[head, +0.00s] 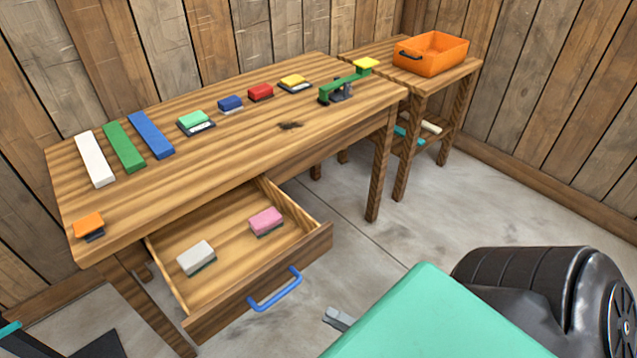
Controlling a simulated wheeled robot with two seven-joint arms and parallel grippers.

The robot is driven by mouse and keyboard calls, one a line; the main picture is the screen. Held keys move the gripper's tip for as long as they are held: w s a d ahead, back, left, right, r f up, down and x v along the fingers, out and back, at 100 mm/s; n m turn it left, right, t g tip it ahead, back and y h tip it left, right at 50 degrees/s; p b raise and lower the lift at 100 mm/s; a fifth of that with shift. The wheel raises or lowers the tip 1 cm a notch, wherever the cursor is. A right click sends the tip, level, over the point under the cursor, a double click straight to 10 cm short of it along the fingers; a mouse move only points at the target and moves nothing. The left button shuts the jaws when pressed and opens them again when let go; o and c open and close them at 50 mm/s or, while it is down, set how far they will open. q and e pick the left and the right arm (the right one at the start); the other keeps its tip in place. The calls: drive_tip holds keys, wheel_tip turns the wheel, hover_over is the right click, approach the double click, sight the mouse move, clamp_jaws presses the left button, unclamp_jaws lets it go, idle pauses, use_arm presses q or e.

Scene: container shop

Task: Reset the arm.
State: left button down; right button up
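My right arm comes in at the bottom right, with a teal link and a black joint. Only a small grey metal tip of my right gripper (338,318) shows past the teal link, over the floor to the right of the open drawer. The rest of it is hidden, so I cannot tell whether it is open or shut. It touches nothing that I can see. My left gripper is not clearly in view; only dark and teal parts show at the bottom left edge.
A wooden table (235,150) holds white, green and blue bars, several colored blocks and a green-armed device (343,88). Its drawer (225,260), with a blue handle (275,290), is open, holding white and pink blocks. An orange bin (432,54) stands on a side table. Floor at right is clear.

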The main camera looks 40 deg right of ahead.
drive_tip(key=shift+s+d, duration=0.15)
drive_tip(key=shift+s, duration=0.25)
drive_tip(key=shift+w+f, duration=0.1)
